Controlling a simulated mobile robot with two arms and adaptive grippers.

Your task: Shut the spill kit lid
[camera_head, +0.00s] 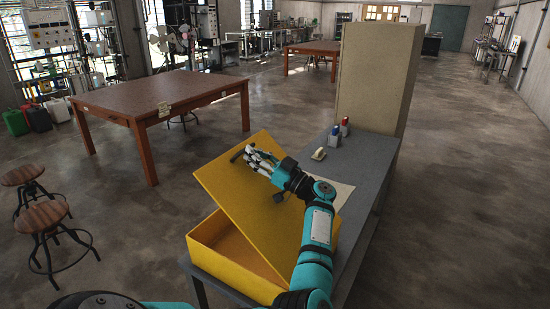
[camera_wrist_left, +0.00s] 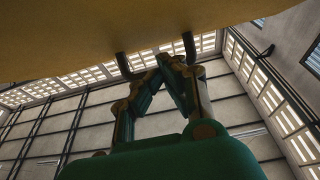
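The yellow spill kit (camera_head: 215,252) sits on a grey bench at the lower middle of the head view. Its flat yellow lid (camera_head: 250,205) stands tilted half open, free edge up at the left, and part of the inside shows below it. A dark handle (camera_head: 237,154) is near the free edge. My left gripper (camera_head: 257,160) is at this handle, on the lid's outer face. In the left wrist view the fingers (camera_wrist_left: 176,62) come together at the handle bar, between its two posts, under the yellow lid (camera_wrist_left: 60,35). My right gripper is out of view.
The grey bench (camera_head: 362,160) carries small red-topped and blue-topped bottles, a small pale item (camera_head: 319,154) and a sheet. A tall beige cabinet (camera_head: 375,75) stands behind. A brown table (camera_head: 160,92) and two stools (camera_head: 42,216) are left. Floor to the right is clear.

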